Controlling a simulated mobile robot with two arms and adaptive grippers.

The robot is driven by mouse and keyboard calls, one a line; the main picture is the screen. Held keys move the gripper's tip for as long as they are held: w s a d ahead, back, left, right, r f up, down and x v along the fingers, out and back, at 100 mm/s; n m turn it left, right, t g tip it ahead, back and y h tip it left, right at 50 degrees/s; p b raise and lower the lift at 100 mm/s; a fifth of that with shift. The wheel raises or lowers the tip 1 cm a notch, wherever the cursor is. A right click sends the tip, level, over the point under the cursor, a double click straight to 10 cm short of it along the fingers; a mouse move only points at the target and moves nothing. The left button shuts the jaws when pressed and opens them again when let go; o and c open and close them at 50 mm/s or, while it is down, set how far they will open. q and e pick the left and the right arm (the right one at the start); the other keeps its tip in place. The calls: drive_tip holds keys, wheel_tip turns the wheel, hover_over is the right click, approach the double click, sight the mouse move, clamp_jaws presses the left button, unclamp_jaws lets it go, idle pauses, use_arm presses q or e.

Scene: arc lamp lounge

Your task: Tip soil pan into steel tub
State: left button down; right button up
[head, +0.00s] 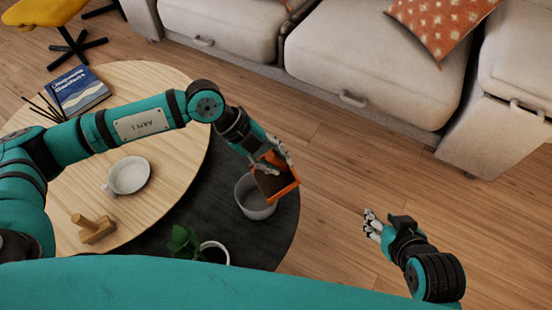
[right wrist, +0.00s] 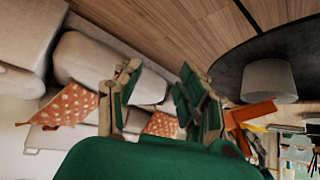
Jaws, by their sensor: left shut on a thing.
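The soil pan (head: 285,192) is orange with a dark brown inside. My left gripper (head: 279,160) is shut on it and holds it over the right side of the grey steel tub (head: 249,207). The pan looks tilted, with its inside facing the head camera. How much soil is in it or in the tub I cannot tell. In the right wrist view the orange pan (right wrist: 254,113) shows beside the tub (right wrist: 268,80). My right gripper (head: 372,224) is open and empty, right of the tub and apart from it; its spread fingers fill the middle of the right wrist view (right wrist: 160,95).
The tub stands on a dark round table (head: 286,232). A potted plant (head: 213,252) is near it. A sofa (head: 375,60) lies beyond open floor.

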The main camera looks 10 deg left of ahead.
use_arm(q)
drive_tip(key=shift+a+r+b, duration=0.1)
drive_tip(key=shift+b, duration=0.25)
use_arm(e)
drive_tip(key=shift+w+a+r+t, duration=0.2)
drive_tip(key=shift+w+r+t, duration=0.25)
drive_tip(key=shift+w, duration=0.2)
drive_tip(key=shift+w+a+r+t, duration=0.15)
drive_tip(key=shift+w+r+t, duration=0.3)
drive_tip(key=shift+w, duration=0.2)
